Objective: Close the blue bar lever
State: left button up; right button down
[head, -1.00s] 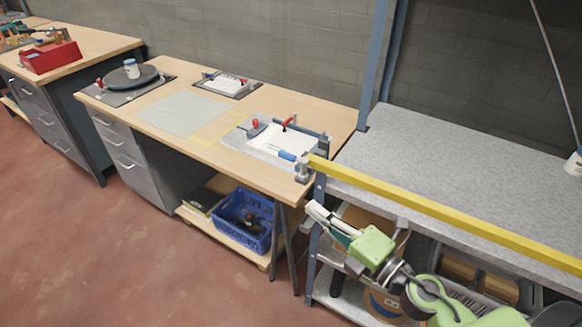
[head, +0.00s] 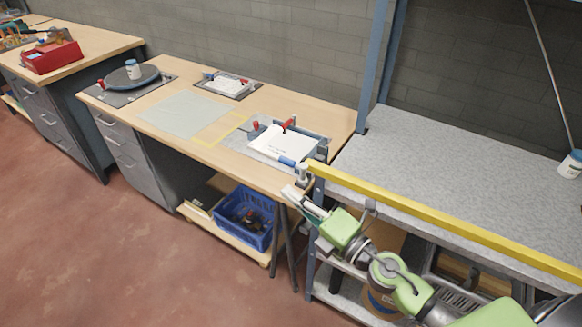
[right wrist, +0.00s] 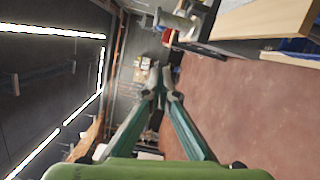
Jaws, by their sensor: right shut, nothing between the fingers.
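The blue bar lever (head: 287,161) is on the clamp at the front right corner of the fixture (head: 258,153) on the wooden table. A white plate (head: 280,145) lies in this fixture, with red-handled clamps (head: 289,123) around it. My right gripper (head: 289,192) is shut and empty. It is just outside the table's front edge, in front of and below the lever, apart from it in the picture. In the right wrist view its fingertips (right wrist: 164,76) are together. My left gripper is not in view.
A yellow beam (head: 430,208) edges the grey shelf bench (head: 470,160) on the right. A blue crate (head: 243,218) stands on the low shelf under the table. A second fixture (head: 229,86) and a round turntable (head: 132,77) stand farther back. The floor in front is clear.

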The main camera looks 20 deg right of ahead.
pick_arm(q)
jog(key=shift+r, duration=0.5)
pick_arm(e)
jog(key=shift+w+d+r, duration=0.15)
jog(key=shift+w+d, duration=0.15)
jog(key=shift+w, duration=0.65)
jog(key=shift+w+d+r, duration=0.15)
jog(key=shift+w+d, duration=0.1)
jog(key=shift+w, duration=0.65)
jog(key=shift+w+d+r, duration=0.15)
jog(key=shift+w+d, duration=0.15)
jog(key=shift+w, duration=0.65)
pick_arm(q)
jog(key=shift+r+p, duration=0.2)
jog(key=shift+p, duration=0.1)
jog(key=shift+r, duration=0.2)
pick_arm(e)
jog(key=shift+m+h, duration=0.3)
jog(key=shift+h, duration=0.2)
